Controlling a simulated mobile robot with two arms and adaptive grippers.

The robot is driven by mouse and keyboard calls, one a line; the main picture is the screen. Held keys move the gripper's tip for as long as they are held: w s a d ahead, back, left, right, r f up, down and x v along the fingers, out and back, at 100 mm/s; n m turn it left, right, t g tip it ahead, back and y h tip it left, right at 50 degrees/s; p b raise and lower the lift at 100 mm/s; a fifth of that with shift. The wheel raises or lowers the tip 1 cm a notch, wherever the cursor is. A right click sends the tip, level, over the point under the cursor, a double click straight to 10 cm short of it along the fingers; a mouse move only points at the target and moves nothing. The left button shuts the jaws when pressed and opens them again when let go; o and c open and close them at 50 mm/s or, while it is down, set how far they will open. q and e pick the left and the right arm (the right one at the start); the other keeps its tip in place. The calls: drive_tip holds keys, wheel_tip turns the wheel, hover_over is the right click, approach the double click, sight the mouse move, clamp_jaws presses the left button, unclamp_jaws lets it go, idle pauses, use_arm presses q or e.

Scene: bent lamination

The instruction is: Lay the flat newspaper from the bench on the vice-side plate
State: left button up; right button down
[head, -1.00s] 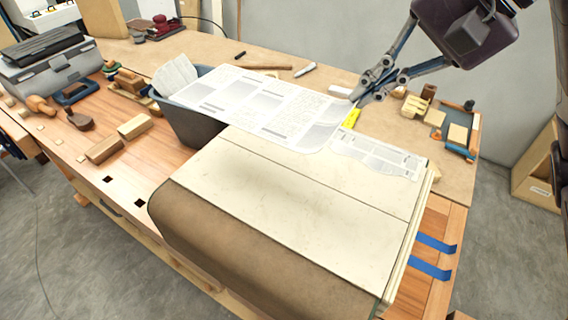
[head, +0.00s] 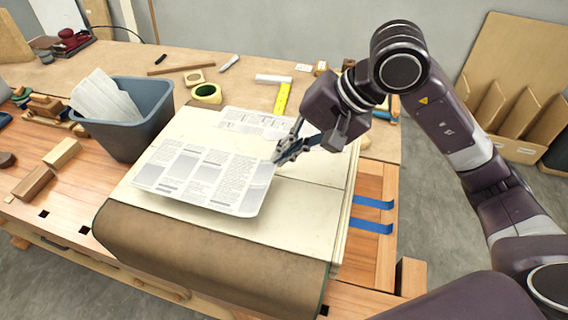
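A large printed newspaper sheet (head: 205,175) is spread out over the left part of the cream plates (head: 300,222). Its right edge is in my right gripper (head: 277,158), whose fingers appear closed on it. The near edge looks slightly raised; I cannot tell how much of the sheet touches the surface. A smaller printed piece (head: 250,122) lies on the far part, partly behind the large sheet and gripper. A seam crosses the cream surface, and a brown curved covering (head: 200,248) hangs over its near side. My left gripper is out of view.
A grey bin (head: 125,125) with white papers stands close left of the plates. Behind them are a tape roll (head: 207,93) and a yellow strip (head: 282,98). Wooden blocks (head: 62,153) sit at left. Blue tape strips (head: 371,226) lie at right.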

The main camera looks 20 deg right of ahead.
sight(284, 179)
drive_tip(key=shift+f, duration=1.4)
drive_tip(key=shift+f+p, duration=0.3)
drive_tip(key=shift+f, duration=0.35)
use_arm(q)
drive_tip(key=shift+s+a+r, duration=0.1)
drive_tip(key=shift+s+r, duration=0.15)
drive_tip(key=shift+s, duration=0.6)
use_arm(e)
drive_tip(key=shift+f, duration=0.25)
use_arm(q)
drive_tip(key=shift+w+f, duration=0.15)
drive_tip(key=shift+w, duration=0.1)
use_arm(e)
drive_tip(key=c, duration=2.4)
unclamp_jaws()
drive_tip(key=shift+r, duration=0.1)
